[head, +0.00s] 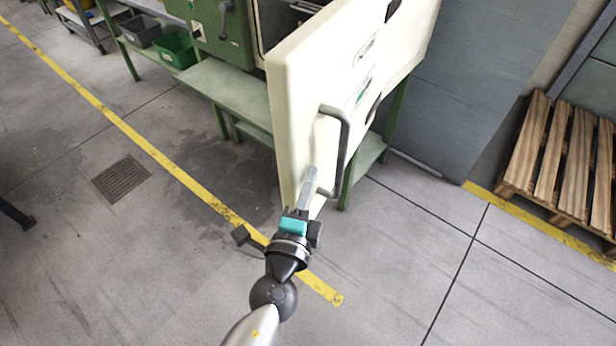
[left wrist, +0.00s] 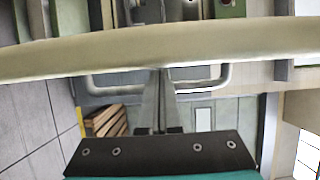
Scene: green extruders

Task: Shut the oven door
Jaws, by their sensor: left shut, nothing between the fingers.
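The cream oven door (head: 315,85) stands wide open in the head view, swung out from the green-framed oven (head: 222,30). A grey bar handle (head: 343,140) is fixed to its outer face. My left gripper (head: 309,178) is shut and empty, its fingertips at the lower edge of the door near the handle's lower end. In the left wrist view the door (left wrist: 200,48) crosses the picture as a pale band. The handle (left wrist: 205,84) shows behind my shut fingers (left wrist: 160,75). I cannot tell whether the fingers touch the door. My right gripper is not in view.
A green bench (head: 225,85) stands under the oven, with a green bin (head: 175,48) to its left. The floor in front is open, with a yellow line (head: 130,138) and a drain grate (head: 121,179).

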